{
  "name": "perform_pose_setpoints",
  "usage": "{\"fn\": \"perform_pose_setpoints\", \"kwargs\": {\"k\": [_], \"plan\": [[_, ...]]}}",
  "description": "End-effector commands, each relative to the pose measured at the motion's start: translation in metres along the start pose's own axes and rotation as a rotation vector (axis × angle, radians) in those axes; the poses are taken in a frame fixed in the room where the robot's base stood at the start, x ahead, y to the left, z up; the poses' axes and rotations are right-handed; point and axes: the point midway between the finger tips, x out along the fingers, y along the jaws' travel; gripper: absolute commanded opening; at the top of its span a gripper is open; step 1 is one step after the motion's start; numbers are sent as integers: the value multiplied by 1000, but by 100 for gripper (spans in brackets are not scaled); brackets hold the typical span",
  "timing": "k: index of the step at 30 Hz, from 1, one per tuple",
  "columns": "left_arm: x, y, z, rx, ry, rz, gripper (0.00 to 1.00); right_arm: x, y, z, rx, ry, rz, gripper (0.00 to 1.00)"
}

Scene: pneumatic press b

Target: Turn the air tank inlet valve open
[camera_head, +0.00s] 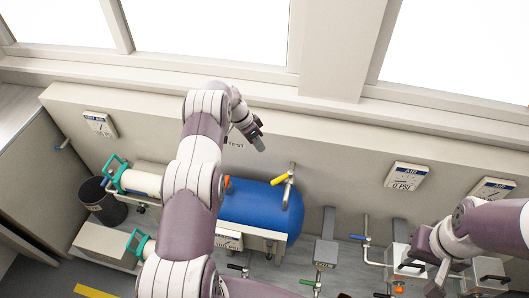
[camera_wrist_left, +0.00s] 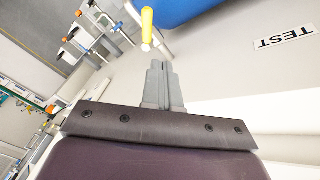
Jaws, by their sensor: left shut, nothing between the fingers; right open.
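The blue air tank (camera_head: 258,206) lies horizontally along the wall, partly hidden behind my left arm. A yellow valve handle (camera_head: 280,181) sits on the metal pipe at the tank's right end. I take it as the inlet valve, but no label on it is readable. My left gripper (camera_head: 260,144) is shut and empty, above and left of the yellow handle and apart from it. In the left wrist view the yellow handle (camera_wrist_left: 147,28) stands just beyond the closed fingertips (camera_wrist_left: 157,64), with the blue tank (camera_wrist_left: 185,10) beside it. My right gripper (camera_head: 424,270) is open and empty at lower right.
A blue-handled valve (camera_head: 360,238) and an orange knob (camera_head: 227,182) are nearby. The wall near the TEST label (camera_wrist_left: 284,38) is bare.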

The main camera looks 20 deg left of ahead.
Motion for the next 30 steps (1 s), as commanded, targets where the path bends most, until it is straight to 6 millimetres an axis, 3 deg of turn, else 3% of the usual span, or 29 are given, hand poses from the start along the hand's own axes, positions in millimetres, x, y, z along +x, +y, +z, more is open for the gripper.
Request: {"fn": "perform_pose_setpoints", "kwargs": {"k": [1,11,12,18,24,30], "plan": [[19,-3,5,0,-1,1,0,24,0,3,0,-1,0,43],[79,-3,5,0,-2,0,0,97,0,12,0,0,0,43],[75,1,1,-2,-4,3,0,79,0,10,0,-2,0,43],[103,13,4,-2,-4,3,0,60,0,7,0,1,0,43],[120,20,9,-2,-3,0,0,54,0,6,0,0,0,43],[124,20,10,-2,-2,0,0,55,0,6,0,0,0,43]]}}
